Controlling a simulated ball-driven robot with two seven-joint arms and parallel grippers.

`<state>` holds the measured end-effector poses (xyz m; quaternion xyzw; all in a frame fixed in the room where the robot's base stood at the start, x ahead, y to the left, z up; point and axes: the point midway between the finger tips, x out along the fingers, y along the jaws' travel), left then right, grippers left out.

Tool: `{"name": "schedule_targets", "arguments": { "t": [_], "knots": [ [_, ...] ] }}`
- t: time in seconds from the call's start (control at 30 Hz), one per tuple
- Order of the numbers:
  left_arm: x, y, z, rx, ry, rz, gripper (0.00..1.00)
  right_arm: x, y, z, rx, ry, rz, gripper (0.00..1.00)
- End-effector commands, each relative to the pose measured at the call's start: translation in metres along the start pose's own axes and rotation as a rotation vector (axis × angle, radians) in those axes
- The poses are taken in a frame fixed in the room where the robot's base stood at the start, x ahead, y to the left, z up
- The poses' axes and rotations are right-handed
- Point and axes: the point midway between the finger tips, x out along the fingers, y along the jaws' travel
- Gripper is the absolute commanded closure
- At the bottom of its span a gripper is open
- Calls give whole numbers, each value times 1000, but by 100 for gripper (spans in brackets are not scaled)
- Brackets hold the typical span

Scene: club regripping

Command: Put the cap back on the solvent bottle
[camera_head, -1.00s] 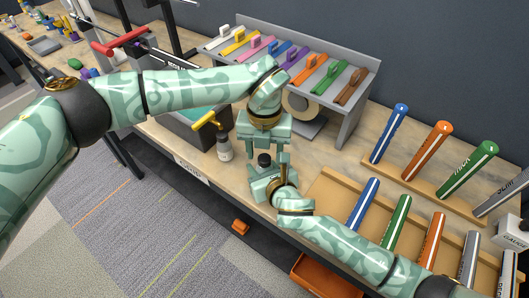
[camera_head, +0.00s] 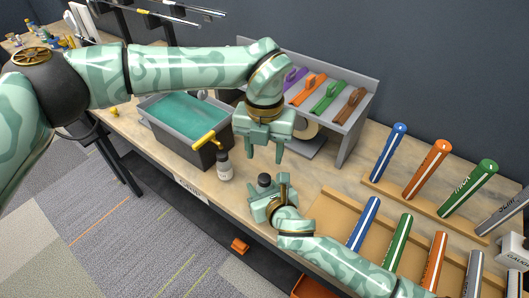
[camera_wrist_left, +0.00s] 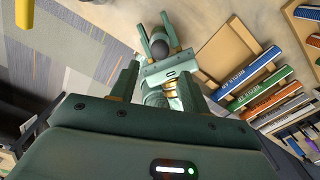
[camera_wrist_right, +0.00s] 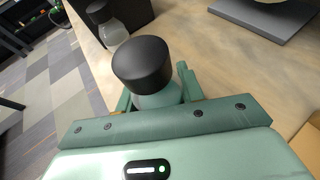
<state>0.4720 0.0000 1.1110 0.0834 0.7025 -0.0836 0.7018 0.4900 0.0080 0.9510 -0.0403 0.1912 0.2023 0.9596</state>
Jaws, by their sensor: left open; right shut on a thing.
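The bottle in my right gripper has a wide black cap (camera_wrist_right: 142,65) on its top and a pale, see-through body (camera_wrist_right: 158,97). In the head view the black cap (camera_head: 264,180) shows just above the right gripper (camera_head: 268,192), which is shut around the bottle's body. The cap looks level on the bottle; its thread is hidden. My left gripper (camera_head: 265,150) is open and empty, above the cap and apart from it. In the left wrist view the black cap (camera_wrist_left: 160,50) lies beyond the open left fingers.
A grey rack (camera_head: 352,125) stands behind.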

Motion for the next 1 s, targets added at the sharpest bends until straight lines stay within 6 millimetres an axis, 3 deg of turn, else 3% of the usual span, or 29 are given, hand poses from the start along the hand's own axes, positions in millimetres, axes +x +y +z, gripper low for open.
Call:
{"name": "schedule_targets", "arguments": {
  "t": [0.23, 0.7, 1.0],
  "knots": [
    [10, 0, 0, -1, 0, 0, 54, 0, 0, 0, 0, 0, 0, 100],
    [74, 0, 0, -1, 0, 0, 54, 0, 0, 0, 0, 0, 0, 100],
    [80, 0, 0, -2, -1, 0, 54, 0, 0, 0, 0, 0, 0, 100]
  ]
}}
